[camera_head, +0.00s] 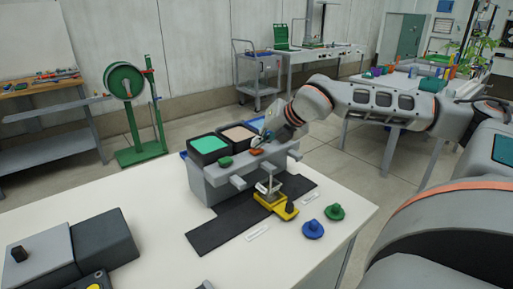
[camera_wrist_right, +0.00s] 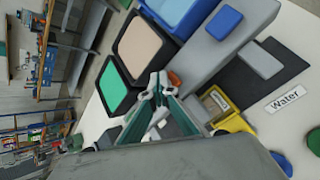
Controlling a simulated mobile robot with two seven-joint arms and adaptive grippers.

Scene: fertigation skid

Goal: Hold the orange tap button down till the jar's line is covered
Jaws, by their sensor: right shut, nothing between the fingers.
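The orange tap button (camera_head: 257,152) sits on top of the grey skid block, right of a green button (camera_head: 226,161). My right gripper (camera_head: 262,141) is shut and empty, pointing down just above or at the orange button; I cannot tell whether it touches. In the right wrist view the closed fingertips (camera_wrist_right: 161,84) are close beside the orange button (camera_wrist_right: 175,78). A clear jar (camera_head: 268,186) appears to stand in the yellow holder (camera_head: 272,205) below the taps. Its line and liquid level are too small to make out. My left gripper is out of view.
A blue knob (camera_head: 313,229) and a green knob (camera_head: 335,212) lie on the white table right of the holder. A grey-black box (camera_head: 103,246) stands front left.

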